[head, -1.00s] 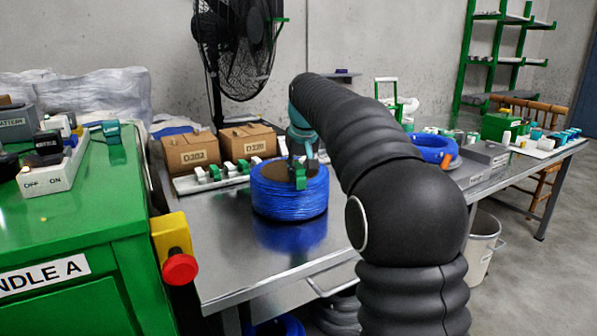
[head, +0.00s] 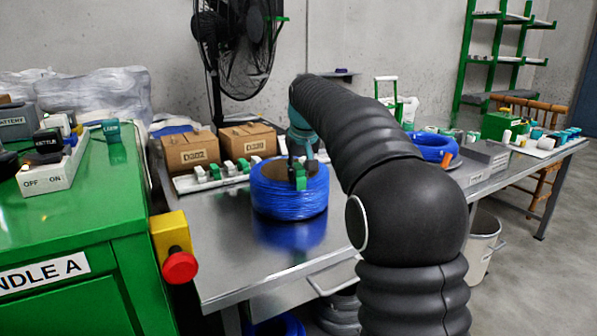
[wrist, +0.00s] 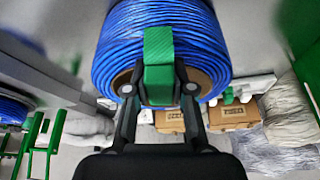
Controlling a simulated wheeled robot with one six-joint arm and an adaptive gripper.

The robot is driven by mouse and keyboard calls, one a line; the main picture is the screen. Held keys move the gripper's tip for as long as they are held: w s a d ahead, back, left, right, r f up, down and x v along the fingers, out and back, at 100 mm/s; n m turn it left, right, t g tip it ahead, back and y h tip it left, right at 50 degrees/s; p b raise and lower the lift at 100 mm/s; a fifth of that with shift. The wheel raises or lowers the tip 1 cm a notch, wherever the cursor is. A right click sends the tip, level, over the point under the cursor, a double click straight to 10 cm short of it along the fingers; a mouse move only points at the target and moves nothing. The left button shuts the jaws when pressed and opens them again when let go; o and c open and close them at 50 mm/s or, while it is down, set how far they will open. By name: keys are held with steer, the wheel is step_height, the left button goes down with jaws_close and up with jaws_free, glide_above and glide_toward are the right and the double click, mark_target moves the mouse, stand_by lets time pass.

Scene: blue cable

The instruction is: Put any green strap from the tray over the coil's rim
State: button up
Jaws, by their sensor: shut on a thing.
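A blue cable coil (head: 288,200) with a brown core lies flat on the metal table; it also fills the top of the wrist view (wrist: 115,50). My gripper (head: 300,168) is over the coil's top, towards its right part. It is shut on a green strap (wrist: 159,68), which stands between the two fingers in front of the coil's rim. In the head view the held strap (head: 301,178) shows as a green piece at the coil's upper edge. Whether it touches the rim I cannot tell. A white tray (head: 190,186) with green and white straps lies behind the coil.
Two cardboard boxes (head: 192,151) stand behind the tray, with a black fan (head: 236,45) beyond. A green cabinet with a red button (head: 180,267) is at the left. Another blue coil (head: 430,147) lies further right. The table front (head: 235,270) is clear.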

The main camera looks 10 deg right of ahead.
steer(key=shift+f, duration=0.15)
stand_by(0.4)
steer(key=o, duration=1)
steer(key=shift+o, duration=0.2)
steer(key=shift+r, duration=3.45)
